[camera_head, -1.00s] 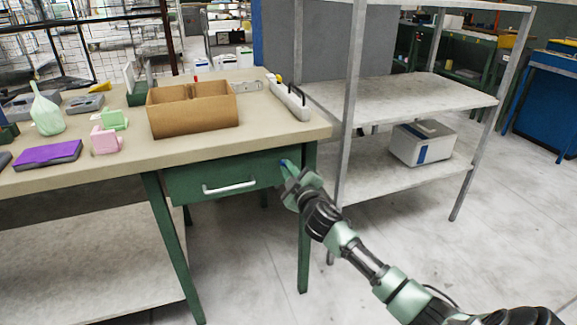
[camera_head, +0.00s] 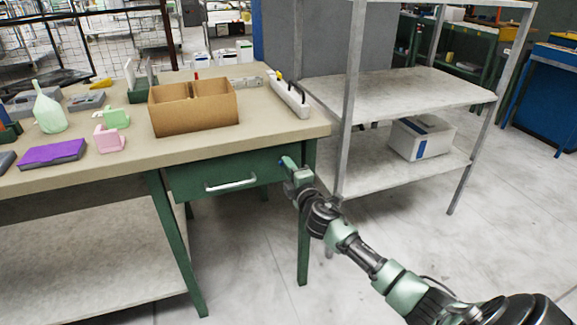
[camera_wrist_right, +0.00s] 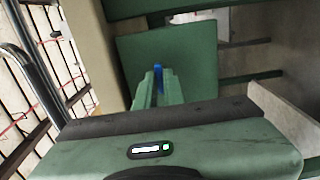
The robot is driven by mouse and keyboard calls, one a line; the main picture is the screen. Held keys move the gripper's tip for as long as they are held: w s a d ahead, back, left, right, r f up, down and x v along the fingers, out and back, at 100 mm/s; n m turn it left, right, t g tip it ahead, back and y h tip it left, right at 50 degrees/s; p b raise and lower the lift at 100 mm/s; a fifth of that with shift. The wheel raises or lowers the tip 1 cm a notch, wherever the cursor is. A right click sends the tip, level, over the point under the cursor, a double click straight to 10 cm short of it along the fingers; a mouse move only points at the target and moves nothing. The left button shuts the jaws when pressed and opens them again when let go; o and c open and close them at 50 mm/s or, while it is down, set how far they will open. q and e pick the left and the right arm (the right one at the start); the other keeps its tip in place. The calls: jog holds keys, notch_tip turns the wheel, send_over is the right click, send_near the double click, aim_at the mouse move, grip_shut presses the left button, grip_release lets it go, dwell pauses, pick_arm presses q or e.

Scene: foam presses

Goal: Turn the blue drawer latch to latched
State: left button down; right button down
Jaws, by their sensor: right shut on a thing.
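The blue drawer latch (camera_head: 286,162) is at the upper right of the green drawer front (camera_head: 207,177), under the workbench top. My right gripper (camera_head: 291,168) is at the latch with its fingers shut on it. In the right wrist view the blue latch (camera_wrist_right: 158,73) shows between and just beyond the two green fingertips (camera_wrist_right: 158,84), against the green drawer panel. The fingers hide much of the latch, so its exact angle is hard to tell. The drawer looks closed and has a white bar handle (camera_head: 230,184). My left gripper is out of view.
On the workbench (camera_head: 250,148) stand a cardboard box (camera_head: 195,115), a white power strip (camera_head: 288,95), a purple case (camera_head: 50,153) and a green bottle (camera_head: 49,115). A grey metal shelf (camera_head: 400,95) stands close to the right. The floor in front is clear.

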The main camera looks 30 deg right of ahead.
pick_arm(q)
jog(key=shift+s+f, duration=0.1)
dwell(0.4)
pick_arm(e)
jog(key=c, duration=1.5)
grip_release()
